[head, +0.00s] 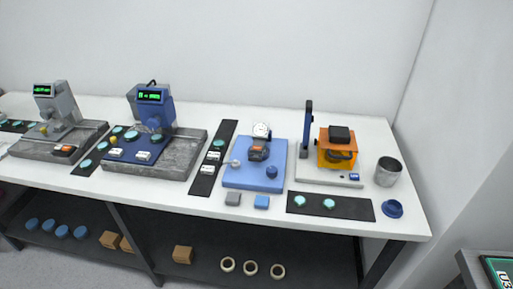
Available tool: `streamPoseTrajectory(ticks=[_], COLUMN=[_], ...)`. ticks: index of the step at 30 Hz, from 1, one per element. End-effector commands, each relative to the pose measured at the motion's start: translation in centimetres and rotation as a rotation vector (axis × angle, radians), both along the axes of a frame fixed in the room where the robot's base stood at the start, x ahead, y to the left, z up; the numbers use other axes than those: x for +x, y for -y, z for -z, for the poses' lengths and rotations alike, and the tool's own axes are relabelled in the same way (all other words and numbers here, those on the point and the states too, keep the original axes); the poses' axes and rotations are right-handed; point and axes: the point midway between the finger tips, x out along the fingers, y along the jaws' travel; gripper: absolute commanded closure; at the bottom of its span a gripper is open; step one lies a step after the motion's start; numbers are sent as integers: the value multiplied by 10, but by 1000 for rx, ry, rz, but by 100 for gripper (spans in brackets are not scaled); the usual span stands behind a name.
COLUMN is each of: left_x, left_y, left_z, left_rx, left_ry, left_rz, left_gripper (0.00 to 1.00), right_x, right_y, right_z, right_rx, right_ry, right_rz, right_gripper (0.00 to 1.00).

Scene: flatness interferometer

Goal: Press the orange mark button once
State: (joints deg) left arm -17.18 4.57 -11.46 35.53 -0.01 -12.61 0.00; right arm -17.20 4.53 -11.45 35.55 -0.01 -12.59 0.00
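I cannot clearly pick out an orange mark button at this size. Orange shows in several places. A small dark block with an orange face (66,149) lies on the grey base of the far left instrument. A dark-and-orange part (258,153) is on the blue plate (240,178) in the middle, under a round white dial (261,130). An orange housing (329,158) with a black top stands on the pale base at the right. Neither of my grippers is in view.
A white table (405,215) carries several instruments, including a blue one with a green display (154,112). Dark pads (345,209) with teal discs lie between and in front of them. A grey cup (388,172) and blue lid (392,208) are near the right edge.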

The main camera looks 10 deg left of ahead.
Motion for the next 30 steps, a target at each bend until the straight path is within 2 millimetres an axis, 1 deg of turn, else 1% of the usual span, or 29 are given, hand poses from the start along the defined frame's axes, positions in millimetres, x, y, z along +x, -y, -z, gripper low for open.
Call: streamPoseTrajectory(ticks=[1, 2, 3, 5, 6, 30], left_x=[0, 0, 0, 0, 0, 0], left_y=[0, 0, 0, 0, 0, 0], left_z=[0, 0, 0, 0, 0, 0], left_rx=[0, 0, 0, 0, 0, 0], left_ry=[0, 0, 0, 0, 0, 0], left_rz=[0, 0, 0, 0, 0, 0], left_gripper=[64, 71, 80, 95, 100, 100], right_x=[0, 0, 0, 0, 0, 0], right_y=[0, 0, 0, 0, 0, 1], right_z=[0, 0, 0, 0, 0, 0], right_rx=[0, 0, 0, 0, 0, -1], right_ry=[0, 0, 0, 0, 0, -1], right_rz=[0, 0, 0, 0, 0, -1], right_gripper=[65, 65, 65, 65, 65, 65])
